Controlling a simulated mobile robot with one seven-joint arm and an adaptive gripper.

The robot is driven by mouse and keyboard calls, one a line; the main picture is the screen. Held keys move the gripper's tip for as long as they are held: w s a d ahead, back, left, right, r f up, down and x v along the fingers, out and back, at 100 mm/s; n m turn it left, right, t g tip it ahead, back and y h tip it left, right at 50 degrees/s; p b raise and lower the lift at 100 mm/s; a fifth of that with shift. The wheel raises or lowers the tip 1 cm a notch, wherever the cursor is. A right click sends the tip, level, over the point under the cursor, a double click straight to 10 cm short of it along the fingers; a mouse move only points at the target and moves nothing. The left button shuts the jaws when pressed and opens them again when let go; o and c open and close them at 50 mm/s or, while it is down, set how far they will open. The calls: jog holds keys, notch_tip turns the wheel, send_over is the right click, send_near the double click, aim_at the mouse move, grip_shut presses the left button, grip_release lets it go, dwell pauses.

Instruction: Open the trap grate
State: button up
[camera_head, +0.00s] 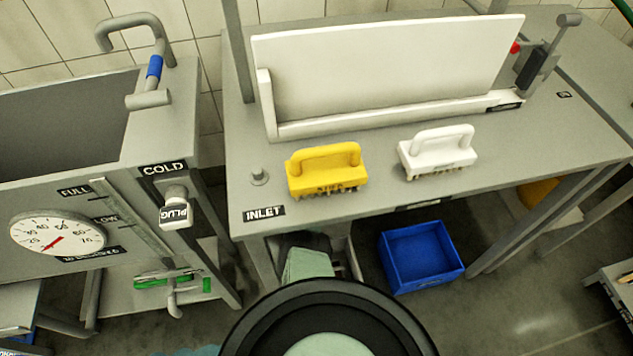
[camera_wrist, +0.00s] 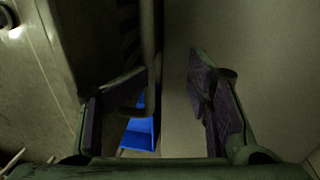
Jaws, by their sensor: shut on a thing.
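My gripper (camera_wrist: 168,66) shows in the wrist view with its two dark-padded fingers some way apart. It is shut on the trap grate, apparently by a thin grey bar (camera_wrist: 149,50) that runs beside the left fingertip and bends under it. The exact contact is dark and partly hidden by the finger. Dark slots of the grate (camera_wrist: 128,32) show just left of the bar. In the head view my arm reaches down below the front of the table, and my gripper is hidden there. A pale slotted part (camera_head: 340,258) shows beside the arm.
A blue crate (camera_head: 421,254) stands on the floor under the table (camera_head: 400,203); it also shows in the wrist view (camera_wrist: 138,134). A yellow brush (camera_head: 326,170) and a white brush (camera_head: 437,153) sit on the tabletop. A sink with a dial (camera_head: 57,236) stands left.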

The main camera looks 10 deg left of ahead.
jog(key=shift+w+a+f+b, duration=0.1)
jog(key=shift+w+f+b, duration=0.4)
jog(key=shift+f+b, duration=0.55)
jog(key=o, duration=0.8)
jog(key=w+b, duration=0.2)
jog(key=b, duration=0.1)
jog(key=shift+w+a+b, duration=0.25)
jog(key=shift+a+b, duration=0.05)
jog(key=shift+a, duration=0.1)
jog(key=shift+c, duration=0.2)
jog(key=o, duration=0.3)
jog(key=w+b, duration=0.1)
jog(key=b, duration=0.1)
jog(key=w+a+b, duration=0.1)
jog(key=b, duration=0.1)
jog(key=shift+w+f+b, duration=0.1)
jog(key=shift+w+b, duration=0.2)
jog(key=shift+b, duration=0.05)
jog(key=shift+w+a+f+b, duration=0.15)
jog(key=shift+w+b, duration=0.15)
jog(key=shift+b, duration=0.25)
jog(key=c, duration=1.1)
jog(key=shift+o, duration=0.2)
jog(key=shift+w+b, duration=0.3)
jog(key=shift+b, duration=0.25)
jog(key=w+b, duration=0.1)
jog(key=b, duration=0.3)
jog(key=shift+w+a, duration=0.3)
jog(key=shift+w, duration=0.05)
